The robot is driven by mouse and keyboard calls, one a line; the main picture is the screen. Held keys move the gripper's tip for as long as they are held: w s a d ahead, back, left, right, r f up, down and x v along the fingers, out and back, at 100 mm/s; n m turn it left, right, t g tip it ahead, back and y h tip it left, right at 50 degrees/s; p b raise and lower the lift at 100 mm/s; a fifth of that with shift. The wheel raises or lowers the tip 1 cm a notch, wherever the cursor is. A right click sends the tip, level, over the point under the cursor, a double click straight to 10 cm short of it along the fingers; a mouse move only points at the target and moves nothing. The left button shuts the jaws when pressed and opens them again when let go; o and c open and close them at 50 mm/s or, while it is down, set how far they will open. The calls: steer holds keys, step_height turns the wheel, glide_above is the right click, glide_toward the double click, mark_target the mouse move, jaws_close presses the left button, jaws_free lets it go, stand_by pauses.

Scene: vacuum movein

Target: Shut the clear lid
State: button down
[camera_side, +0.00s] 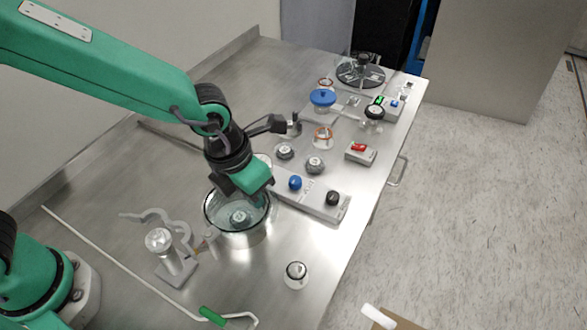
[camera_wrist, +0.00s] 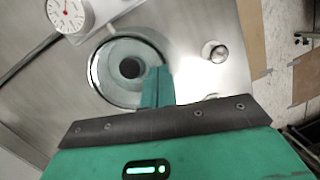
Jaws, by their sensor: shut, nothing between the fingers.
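A round metal chamber (camera_side: 238,238) with a dark rim stands near the front of the bench. A clear, teal-tinted surface (camera_side: 222,212), seemingly the lid, shows across its top, with a grey round part visible through it. I cannot tell whether the lid lies flush on the rim. The chamber (camera_wrist: 97,75) also shows as a ring in the wrist view. My gripper (camera_side: 258,185) is shut and empty, pointing down over the chamber's far side. Its green fingers (camera_wrist: 157,82) are together and hide part of the rim. I cannot tell whether they touch the lid.
A white gauge (camera_side: 158,240) on a stand is left of the chamber. A valve block (camera_side: 315,197) with blue and black knobs sits close behind right. A small round fitting (camera_side: 297,274) stands front right, near the bench edge. A green-handled rod (camera_side: 212,316) lies in front.

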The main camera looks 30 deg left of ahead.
steer(key=shift+s+d+r, duration=0.4)
steer(key=shift+d+r, duration=0.05)
steer(key=shift+d, duration=0.15)
steer(key=shift+s+d+r, duration=0.4)
steer(key=shift+d, duration=0.15)
step_height(320, 180, up, 8)
steer(key=s+d, duration=0.1)
steer(key=shift+s+d+r, duration=0.2)
steer(key=shift+d+r, duration=0.05)
steer(key=c, duration=1.3)
jaws_free()
steer(key=shift+c, duration=0.2)
steer(key=shift+o, duration=0.9)
steer(key=shift+w+n, duration=0.15)
steer(key=shift+n, duration=0.15)
steer(key=w+a+f+n+g+y, duration=0.2)
steer(key=w+n, duration=0.2)
steer(key=n, duration=1.1)
steer(key=w+a+f+n+g+y, duration=0.2)
steer(key=w+n+g, duration=0.1)
steer(key=n, duration=1.3)
steer(key=shift+w+a+g, duration=0.25)
steer(key=shift+w+g, duration=0.05)
steer(key=shift+w, duration=0.4)
